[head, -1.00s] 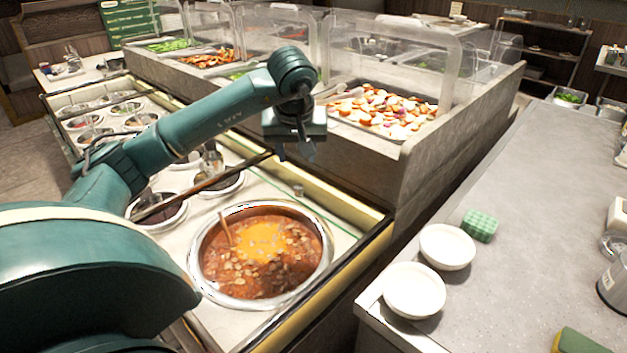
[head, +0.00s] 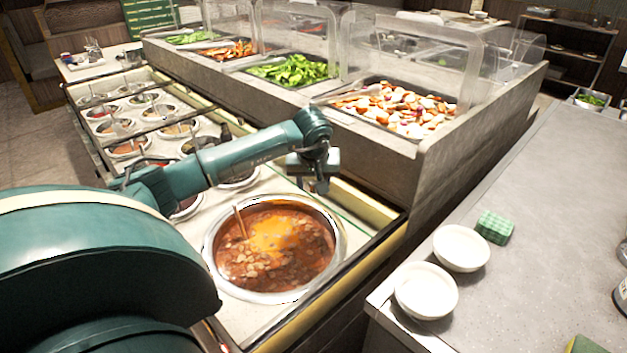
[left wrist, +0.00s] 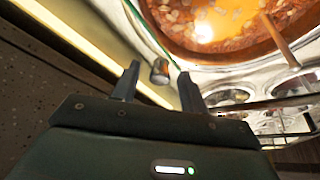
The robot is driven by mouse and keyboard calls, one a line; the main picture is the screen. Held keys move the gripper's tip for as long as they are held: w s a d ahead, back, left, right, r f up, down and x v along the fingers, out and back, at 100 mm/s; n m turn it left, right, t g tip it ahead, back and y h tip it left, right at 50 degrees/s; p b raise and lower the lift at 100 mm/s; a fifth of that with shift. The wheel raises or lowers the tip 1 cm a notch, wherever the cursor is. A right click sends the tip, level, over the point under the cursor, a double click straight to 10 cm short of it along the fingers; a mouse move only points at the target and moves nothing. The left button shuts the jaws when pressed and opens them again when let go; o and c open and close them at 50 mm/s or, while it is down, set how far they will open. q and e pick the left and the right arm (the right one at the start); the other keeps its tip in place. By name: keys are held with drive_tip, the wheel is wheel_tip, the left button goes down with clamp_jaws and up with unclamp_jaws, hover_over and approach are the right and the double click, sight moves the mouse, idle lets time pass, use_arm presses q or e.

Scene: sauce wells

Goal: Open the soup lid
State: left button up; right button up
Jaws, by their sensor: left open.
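The soup pot (head: 275,248) is a round metal well of red-brown soup with an orange patch and a brown handle standing in it. Its lid looks like a clear panel over the well with a greenish edge; its exact outline is hard to tell. A small metal knob (left wrist: 159,72) shows in the left wrist view, in the gap between my left fingertips and beyond them. My left gripper (head: 320,186) is open and empty, pointing down at the far right side of the pot; it also shows in the left wrist view (left wrist: 158,75). Contact with the knob cannot be told. My right gripper is out of view.
Smaller sauce wells (head: 128,147) run back at the left. The raised counter with vegetable trays (head: 400,108) and clear guards (head: 440,60) stands behind my gripper. Two white bowls (head: 427,290) and a green checked block (head: 494,227) sit on the grey counter (head: 540,200) at right.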

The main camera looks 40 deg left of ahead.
use_arm(q)
drive_tip(key=shift+c, duration=0.4)
clamp_jaws()
